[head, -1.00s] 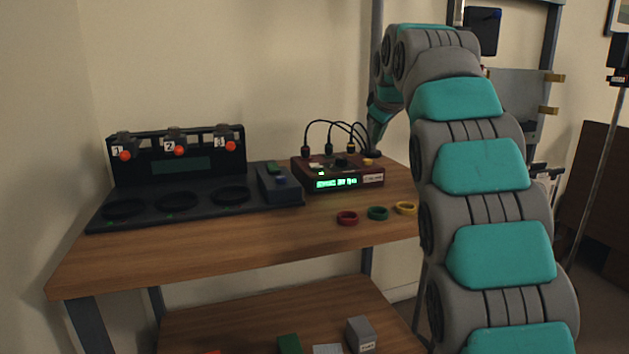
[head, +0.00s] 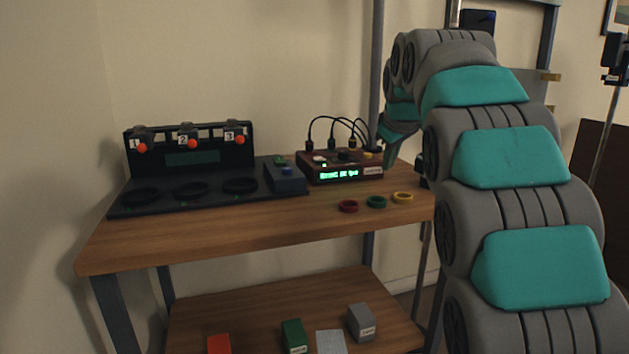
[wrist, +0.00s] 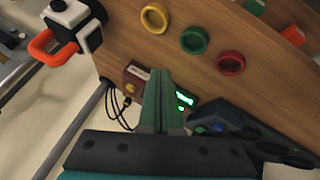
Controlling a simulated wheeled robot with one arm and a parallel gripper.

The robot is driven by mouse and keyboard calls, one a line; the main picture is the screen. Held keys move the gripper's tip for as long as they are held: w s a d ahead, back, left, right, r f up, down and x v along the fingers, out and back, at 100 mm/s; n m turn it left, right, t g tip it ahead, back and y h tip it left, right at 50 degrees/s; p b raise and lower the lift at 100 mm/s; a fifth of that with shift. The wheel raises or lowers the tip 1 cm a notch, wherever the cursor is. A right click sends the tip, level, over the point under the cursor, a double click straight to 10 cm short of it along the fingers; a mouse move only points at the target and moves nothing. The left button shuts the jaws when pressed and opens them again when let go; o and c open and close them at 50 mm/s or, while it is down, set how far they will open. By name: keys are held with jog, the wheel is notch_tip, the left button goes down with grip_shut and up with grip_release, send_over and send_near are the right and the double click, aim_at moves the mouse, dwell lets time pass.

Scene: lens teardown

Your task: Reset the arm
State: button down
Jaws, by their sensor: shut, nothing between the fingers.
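My arm rises on the right of the head view and bends over toward the table's right end. My gripper shows in the wrist view (wrist: 161,100), its two green fingers pressed together with nothing between them. In that view the fingers overlap the brown control box, which lies beyond them. The same control box (head: 340,170) stands at the table's back right in the head view, with a lit green display and several black cables.
The wooden table (head: 250,232) holds a black three-station fixture (head: 165,196) and red (head: 348,207), green (head: 376,202) and yellow (head: 402,198) rings. Colored blocks lie on the lower shelf (head: 260,315). An orange-handled device (wrist: 75,25) shows at the wrist view's upper left.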

jog(key=s+f+m+g, duration=0.2)
jog(key=s+f, duration=0.8)
jog(key=s, duration=0.6)
jog(key=s+f+m+g, duration=0.2)
jog(key=s+f+g, duration=0.2)
jog(key=s+f, duration=0.6)
jog(key=s+a+f+m+g, duration=0.1)
jog(key=s+f+m+g, duration=0.2)
jog(key=s+f, duration=0.7)
jog(key=s, duration=1.2)
jog(key=shift+s, duration=0.25)
jog(key=shift+f, duration=0.1)
